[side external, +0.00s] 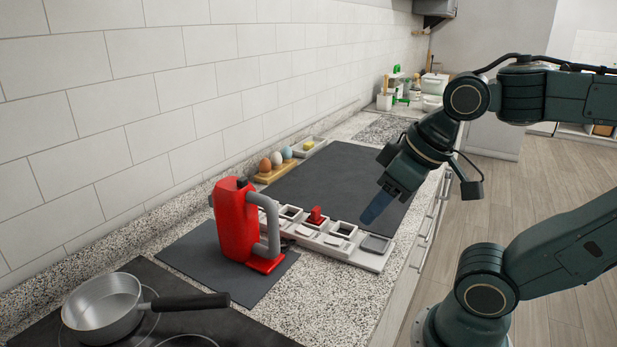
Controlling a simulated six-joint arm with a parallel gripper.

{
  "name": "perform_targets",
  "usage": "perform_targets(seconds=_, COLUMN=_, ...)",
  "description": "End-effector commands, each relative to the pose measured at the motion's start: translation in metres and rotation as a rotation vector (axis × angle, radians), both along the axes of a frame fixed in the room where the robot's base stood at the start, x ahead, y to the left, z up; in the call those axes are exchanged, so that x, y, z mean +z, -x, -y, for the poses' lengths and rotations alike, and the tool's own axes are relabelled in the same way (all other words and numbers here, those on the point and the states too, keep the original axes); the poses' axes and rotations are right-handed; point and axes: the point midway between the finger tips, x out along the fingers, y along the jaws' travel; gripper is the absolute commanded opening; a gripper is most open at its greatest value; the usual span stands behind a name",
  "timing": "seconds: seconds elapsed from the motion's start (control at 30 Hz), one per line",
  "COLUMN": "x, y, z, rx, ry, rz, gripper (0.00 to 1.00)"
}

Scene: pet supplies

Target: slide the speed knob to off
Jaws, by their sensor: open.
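A red hand mixer (236,222) with a grey handle (270,225) stands upright on a dark mat at the left of centre. A small black piece (241,182) on its top may be the speed knob; its setting is too small to read. My gripper (370,219) is open and empty, with its blue fingers pointing down and left. It hangs above the counter, to the right of the mixer and apart from it.
A white compartment tray (372,262) lies right of the mixer, with a small red item (316,215) in it. A pan (103,308) is at the front left. Eggs in a wooden holder (275,173) stand by the wall. A dark mat (330,172) lies bare behind.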

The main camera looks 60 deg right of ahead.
Motion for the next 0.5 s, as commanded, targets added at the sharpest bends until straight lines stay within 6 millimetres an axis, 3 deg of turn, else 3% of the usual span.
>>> perform_targets(seconds=0.5, x=0.0060, y=-0.0052, z=0.0001, rx=0.000, ry=0.000, rz=-0.009, gripper=0.42)
